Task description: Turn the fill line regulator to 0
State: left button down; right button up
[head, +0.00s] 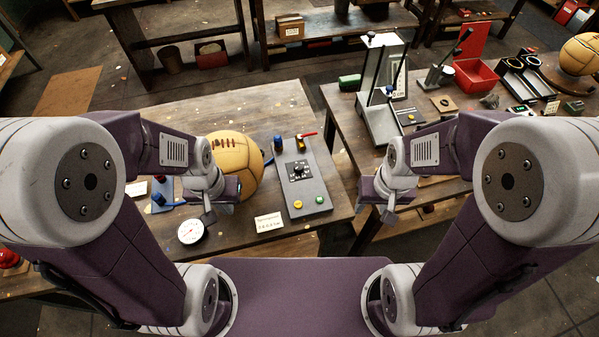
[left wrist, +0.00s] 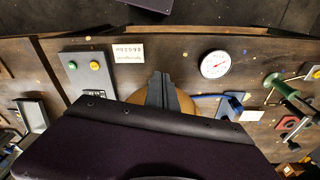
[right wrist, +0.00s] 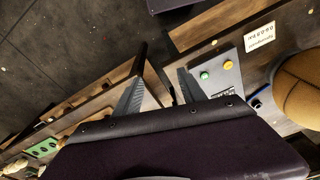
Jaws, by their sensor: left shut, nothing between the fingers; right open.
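The regulator looks to be the black knob (head: 299,169) with a pale-marked dial on a grey panel (head: 311,186). I cannot read its setting. The panel also carries a yellow button (head: 298,204), a green button (head: 320,200) and a red lever (head: 306,135). My left gripper (head: 209,216) is left of the panel, beside the ball; in the left wrist view its fingers (left wrist: 164,88) are shut and empty. My right gripper (head: 388,214) is right of the panel, past the table edge; in the right wrist view its fingers (right wrist: 160,88) are open and empty. Neither touches the panel.
A tan leather ball (head: 235,164) stands on the table left of the panel. A round white gauge (head: 191,231) and a printed card (head: 268,222) lie near the front edge. A second table to the right holds a grey press (head: 381,118) and a red bin (head: 474,76).

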aim_at(298, 167)
jog(key=i+l+u, duration=0.1)
jog(key=l+u, duration=0.6)
jog(key=u, duration=0.15)
jog(key=l+u, duration=0.4)
